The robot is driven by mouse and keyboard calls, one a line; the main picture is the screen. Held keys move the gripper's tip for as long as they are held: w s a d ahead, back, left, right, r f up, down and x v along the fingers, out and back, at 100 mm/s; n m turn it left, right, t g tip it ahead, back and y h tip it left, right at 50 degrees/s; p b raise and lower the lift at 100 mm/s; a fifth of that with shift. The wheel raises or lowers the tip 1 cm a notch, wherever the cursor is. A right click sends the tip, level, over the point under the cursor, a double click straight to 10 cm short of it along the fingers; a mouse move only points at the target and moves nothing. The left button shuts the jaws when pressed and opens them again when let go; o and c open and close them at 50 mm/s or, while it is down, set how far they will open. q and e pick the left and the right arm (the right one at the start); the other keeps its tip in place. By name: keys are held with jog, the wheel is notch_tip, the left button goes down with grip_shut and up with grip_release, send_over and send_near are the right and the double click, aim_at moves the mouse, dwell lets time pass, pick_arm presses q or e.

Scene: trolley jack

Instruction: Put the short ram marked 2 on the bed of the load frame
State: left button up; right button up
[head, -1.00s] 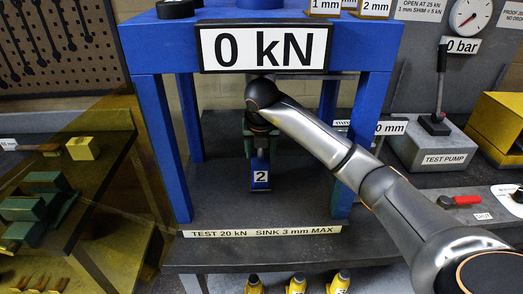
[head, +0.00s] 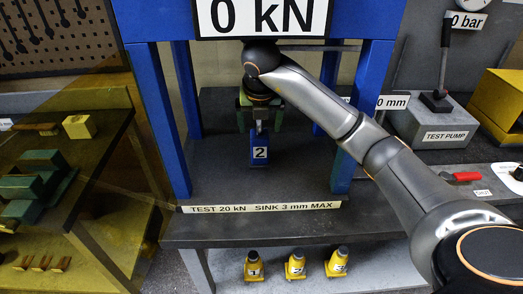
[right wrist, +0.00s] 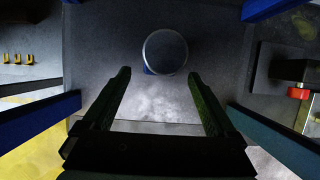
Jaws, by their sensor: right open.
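The short ram marked 2 (head: 259,150) is a small blue body with a white number plate and a silver top. It stands upright on the dark bed (head: 220,185) of the blue load frame (head: 158,110), near the middle. My right gripper (head: 260,119) is just above the ram, its green-edged fingers apart. In the right wrist view the ram's round top (right wrist: 165,52) lies beyond the two open fingertips (right wrist: 159,76), and nothing is between the fingers. My left gripper is not in view.
Frame posts stand on both sides of my right arm. A 0 kN sign (head: 262,16) hangs above. A test pump (head: 435,125) stands right, a bench with green blocks (head: 38,188) left. Three yellow pieces (head: 296,265) sit low in front. The bed around the ram is clear.

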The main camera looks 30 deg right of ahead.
jog(key=s+a, duration=0.5)
jog(key=s, duration=0.3)
jog(key=shift+s+p, duration=0.25)
jog(key=shift+p, duration=0.15)
